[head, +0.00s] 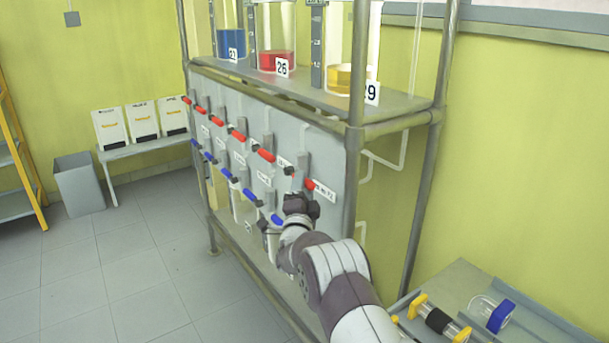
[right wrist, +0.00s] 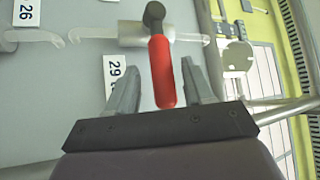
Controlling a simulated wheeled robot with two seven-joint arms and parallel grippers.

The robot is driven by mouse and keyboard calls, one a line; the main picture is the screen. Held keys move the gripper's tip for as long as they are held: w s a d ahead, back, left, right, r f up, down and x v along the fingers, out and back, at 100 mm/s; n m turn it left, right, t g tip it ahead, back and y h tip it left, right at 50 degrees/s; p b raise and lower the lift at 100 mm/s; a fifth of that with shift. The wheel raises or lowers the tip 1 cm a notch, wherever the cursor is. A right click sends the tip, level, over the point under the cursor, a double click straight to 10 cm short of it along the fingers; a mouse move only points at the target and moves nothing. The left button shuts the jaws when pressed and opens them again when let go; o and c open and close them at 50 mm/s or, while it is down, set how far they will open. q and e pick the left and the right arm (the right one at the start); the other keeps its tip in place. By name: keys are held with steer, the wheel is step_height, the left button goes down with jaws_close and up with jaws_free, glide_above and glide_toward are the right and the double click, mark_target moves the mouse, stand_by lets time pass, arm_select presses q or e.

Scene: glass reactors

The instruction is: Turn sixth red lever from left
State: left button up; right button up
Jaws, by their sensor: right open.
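A row of red levers runs along the grey panel (head: 325,150) in the head view. From the left they include the first (head: 186,99), the fifth (head: 264,154) and a sixth (head: 310,184) near the panel's right edge. My right gripper (head: 300,203) is at the panel's right end, just below this red lever. In the right wrist view a red lever (right wrist: 163,72) with a dark pivot lies between the two open fingers of the gripper (right wrist: 163,92), with a gap on both sides. A label reading 29 (right wrist: 115,75) is beside it. My left gripper is out of view.
Blue levers (head: 249,194) form a lower row on the panel. Glass vessels with blue, red and yellow liquid (head: 345,80) stand on the shelf above. A metal post (head: 352,180) bounds the panel on the right. A tray with fittings (head: 535,320) is at the lower right.

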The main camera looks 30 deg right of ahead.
steer(key=shift+r+x, duration=0.25)
steer(key=shift+x, duration=0.95)
steer(key=shift+w+d, duration=0.35)
steer(key=shift+w, duration=0.1)
steer(key=shift+r, duration=0.1)
jaws_close()
steer(key=shift+r+p, duration=0.1)
steer(key=shift+p, duration=0.2)
